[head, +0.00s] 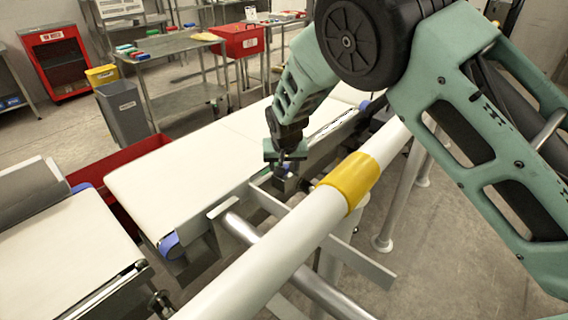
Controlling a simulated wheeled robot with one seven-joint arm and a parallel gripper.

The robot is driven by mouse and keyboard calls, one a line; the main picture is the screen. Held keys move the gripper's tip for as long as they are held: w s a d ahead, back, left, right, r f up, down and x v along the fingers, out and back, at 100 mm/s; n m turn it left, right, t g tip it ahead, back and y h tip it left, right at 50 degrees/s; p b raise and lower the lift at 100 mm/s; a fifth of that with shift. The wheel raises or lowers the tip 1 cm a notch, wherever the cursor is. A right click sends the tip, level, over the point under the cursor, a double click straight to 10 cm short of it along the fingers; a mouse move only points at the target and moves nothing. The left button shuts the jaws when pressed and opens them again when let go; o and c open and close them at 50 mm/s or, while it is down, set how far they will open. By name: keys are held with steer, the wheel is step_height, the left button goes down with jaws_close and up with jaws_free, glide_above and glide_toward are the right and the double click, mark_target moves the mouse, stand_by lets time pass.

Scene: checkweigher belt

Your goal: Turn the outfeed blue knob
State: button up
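My gripper (286,158) points down at the near side rail of the long white belt (190,165), around the middle of the picture. Small dark and bluish parts show just under its fingers. A blue knob may be among them, but it is too small and too covered to tell, and I cannot tell whether the fingers touch it. The gap between the fingers is not clear. Blue rounded ends show at the belt's near corner (170,244) and at its far end (365,104); they look like roller ends.
A white guard rail (270,260) with a yellow band (350,180) runs in front of the belt, below my arm. A second belt (60,260) is at lower left, with a red bin (120,165) behind. Carts and a grey bin (122,107) stand farther back.

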steer(key=shift+f, duration=0.1)
steer(key=c, duration=1)
steer(key=shift+o, duration=0.2)
steer(key=shift+n, duration=0.3)
steer(key=n, duration=0.1)
steer(key=n+y+b, duration=0.1)
steer(key=n, duration=0.1)
steer(key=n+y+b, duration=0.1)
steer(key=shift+w+d, duration=0.1)
steer(key=shift+d, duration=0.15)
steer(key=shift+n+g+y+b, duration=0.4)
steer(key=shift+n+g+y, duration=0.15)
steer(key=shift+n, duration=1.55)
